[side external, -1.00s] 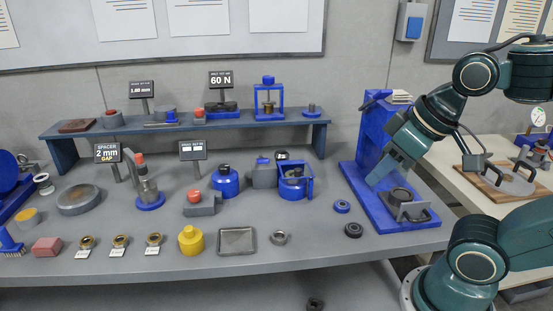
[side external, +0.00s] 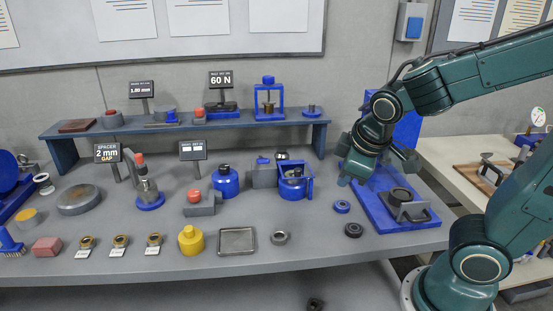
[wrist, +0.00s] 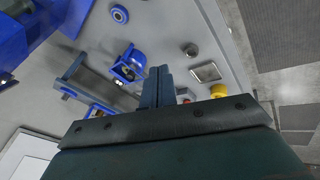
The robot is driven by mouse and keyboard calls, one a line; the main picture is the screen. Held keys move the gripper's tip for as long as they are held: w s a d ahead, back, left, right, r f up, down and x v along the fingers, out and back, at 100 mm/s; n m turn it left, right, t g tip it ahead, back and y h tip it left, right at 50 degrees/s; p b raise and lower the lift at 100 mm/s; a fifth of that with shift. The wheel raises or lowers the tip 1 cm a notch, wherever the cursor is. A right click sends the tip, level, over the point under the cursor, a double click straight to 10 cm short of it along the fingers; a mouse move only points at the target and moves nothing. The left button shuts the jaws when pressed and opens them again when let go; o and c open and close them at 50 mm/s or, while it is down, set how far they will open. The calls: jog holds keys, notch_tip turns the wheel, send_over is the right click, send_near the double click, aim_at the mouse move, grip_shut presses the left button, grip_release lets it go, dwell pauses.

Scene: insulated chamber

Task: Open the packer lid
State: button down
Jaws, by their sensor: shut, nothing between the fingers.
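My gripper (side external: 346,180) is shut and empty, above the bench to the left of the blue stand. Its two closed fingers also show in the wrist view (wrist: 161,78). No label shows which thing is the packer. A blue pot with a blue frame over it (side external: 293,187) stands on the bench left of my gripper, apart from it. A round blue pot with a dark top (side external: 226,184) stands further left. Whether either has a lid, or how it sits, is too small to tell.
The blue stand (side external: 372,200) with a dark round part on its base is at the right. A blue ring (side external: 342,206) and a dark ring (side external: 353,230) lie before it. A metal tray (side external: 236,241) and yellow pot (side external: 191,241) are near the front edge. A raised shelf (side external: 180,130) runs behind.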

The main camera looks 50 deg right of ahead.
jog(key=w+f+n+t+h, duration=0.1)
jog(key=w+f+n+h, duration=0.1)
jog(key=w+f+n, duration=0.2)
jog(key=w+d+f+n+t+h, duration=0.1)
jog(key=f+n, duration=0.4)
jog(key=n, duration=0.5)
jog(key=w+f+n+t+h, duration=0.1)
jog(key=w+f+n+h, duration=0.3)
jog(key=w+f+n, duration=0.1)
jog(key=shift+w+d+f+n+t, duration=0.15)
jog(key=shift+w+n+t, duration=0.25)
jog(key=shift+w+n, duration=0.5)
jog(key=shift+w+a+f+n+t, duration=0.15)
jog(key=shift+a+f+n+t, duration=0.1)
jog(key=shift+n, duration=0.35)
jog(key=shift+w+a+f+n+t, duration=0.15)
jog(key=shift+a+f+n+t, duration=0.1)
jog(key=shift+n, duration=0.35)
jog(key=shift+w+d, duration=0.1)
jog(key=shift+d, duration=0.05)
jog(key=shift+x, duration=1.1)
jog(key=x, duration=0.7)
jog(key=shift+w+d+r, duration=0.15)
jog(key=shift+w+r, duration=0.05)
jog(key=shift+w, duration=0.05)
jog(key=shift+d+r, duration=0.1)
jog(key=shift+r, duration=1.5)
